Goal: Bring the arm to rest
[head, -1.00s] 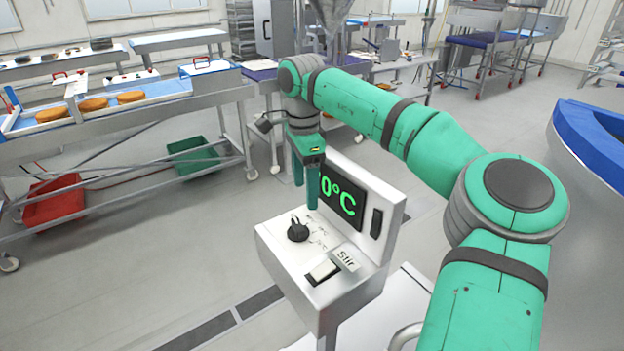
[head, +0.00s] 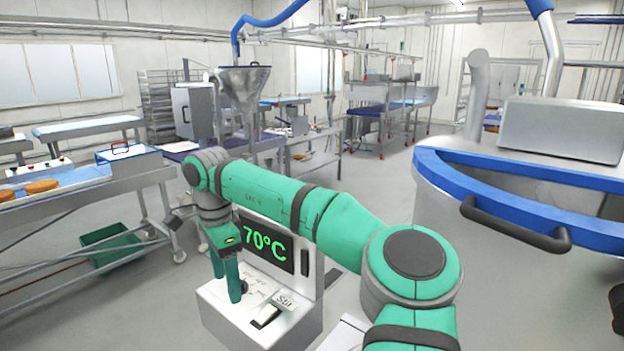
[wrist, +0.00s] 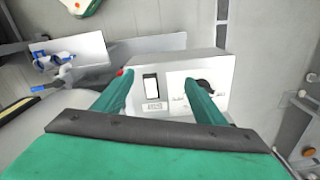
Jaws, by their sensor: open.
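My green arm reaches out over a white control box (head: 222,318), with its wrist bent down. My gripper (head: 226,285) is open and empty, its two fingers pointing down in front of the box's display (head: 264,243), which reads 70°C in green. The black knob (head: 243,287) is partly hidden behind a finger. The white switch (head: 265,316) is by the "Stir" label (head: 285,301). In the wrist view, the fingers (wrist: 155,100) stand apart with the switch (wrist: 151,88) between them and the knob (wrist: 204,86) near the right finger. Contact with the box cannot be seen.
A large blue-rimmed vat (head: 520,173) with a black handle (head: 515,230) stands at the right. A conveyor table (head: 90,180) with cakes is at the left, a green crate (head: 110,248) beneath it.

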